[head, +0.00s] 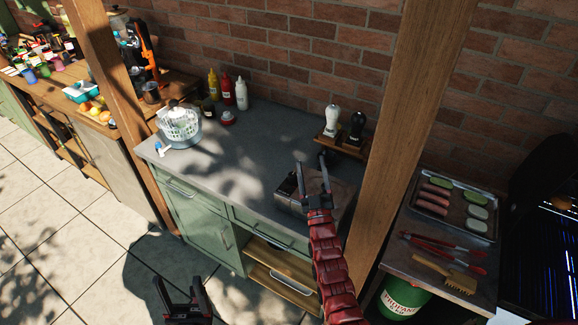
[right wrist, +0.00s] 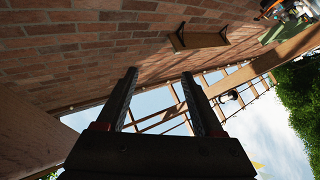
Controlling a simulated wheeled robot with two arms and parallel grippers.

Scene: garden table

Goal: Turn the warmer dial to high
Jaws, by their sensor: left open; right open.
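The warmer seems to be the low grey box (head: 287,200) near the right end of the grey counter in the head view. Its dial cannot be made out; my right gripper and arm cover part of the box. My right gripper (head: 311,163) is open and empty, over the box in the picture, with its fingers pointing up. In the right wrist view the open fingers (right wrist: 160,100) have only wall, beams and sky beyond them. My left gripper (head: 179,286) is open and empty, low in front of the green cabinet.
A small wall shelf (head: 345,142) holds a white and a dark shaker. A wooden post (head: 398,120) stands right of the box. A salad spinner (head: 180,124) and sauce bottles (head: 241,94) stand at the counter's left. The counter middle (head: 240,155) is clear.

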